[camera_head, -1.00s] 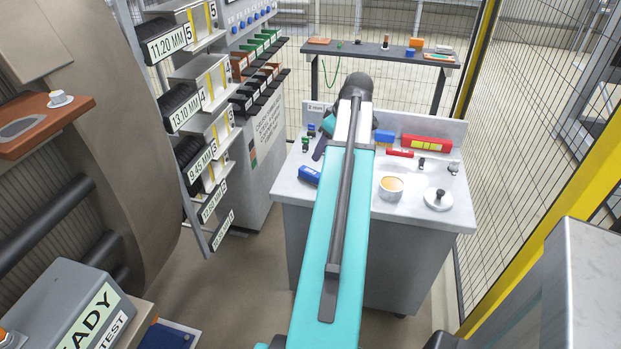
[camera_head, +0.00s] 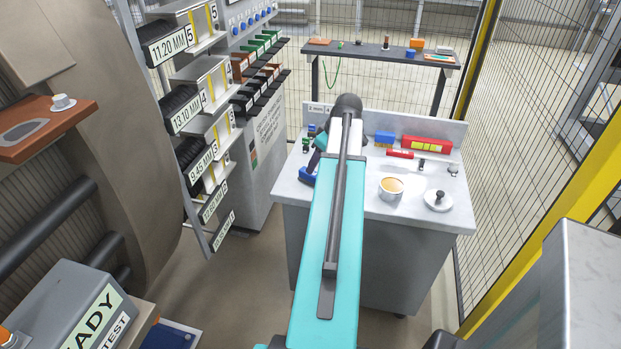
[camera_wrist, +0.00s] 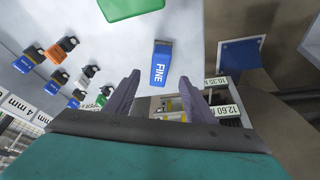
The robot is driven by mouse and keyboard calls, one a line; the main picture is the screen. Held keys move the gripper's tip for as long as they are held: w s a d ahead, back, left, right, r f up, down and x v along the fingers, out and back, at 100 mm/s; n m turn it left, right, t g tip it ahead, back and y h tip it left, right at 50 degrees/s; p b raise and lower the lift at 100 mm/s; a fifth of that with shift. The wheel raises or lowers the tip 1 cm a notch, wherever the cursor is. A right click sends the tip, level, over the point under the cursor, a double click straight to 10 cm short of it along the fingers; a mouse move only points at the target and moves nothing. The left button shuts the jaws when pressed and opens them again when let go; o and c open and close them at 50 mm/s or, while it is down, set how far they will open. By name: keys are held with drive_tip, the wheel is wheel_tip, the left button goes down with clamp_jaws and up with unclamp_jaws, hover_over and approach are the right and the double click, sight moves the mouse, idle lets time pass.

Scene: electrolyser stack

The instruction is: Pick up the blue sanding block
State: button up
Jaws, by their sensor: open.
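The blue sanding block (camera_wrist: 162,64), with the white word FINE on it, lies on the light grey worktop in the wrist view. In the head view the same block (camera_head: 307,176) is at the worktop's left front, partly covered by my gripper and arm. My gripper (camera_wrist: 158,78) is open, its two dark fingers apart. In the wrist view the block shows between and beyond the fingertips. I cannot tell how high the fingers are above it. Nothing is held.
The worktop (camera_head: 410,205) also bears a cup-like pot (camera_head: 391,188), a lidded dish (camera_head: 438,201), a red box (camera_head: 427,144) and another blue item (camera_head: 384,137). Several small padlock-like pieces (camera_wrist: 58,77) lie left in the wrist view. A rack of labelled bins (camera_head: 205,110) stands left.

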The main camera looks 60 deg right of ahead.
sight(311, 177)
drive_tip(key=shift+x, duration=1.2)
drive_tip(key=shift+f, duration=0.1)
drive_tip(key=shift+p+x, duration=0.85)
drive_tip(key=shift+x, duration=1.65)
clamp_jaws()
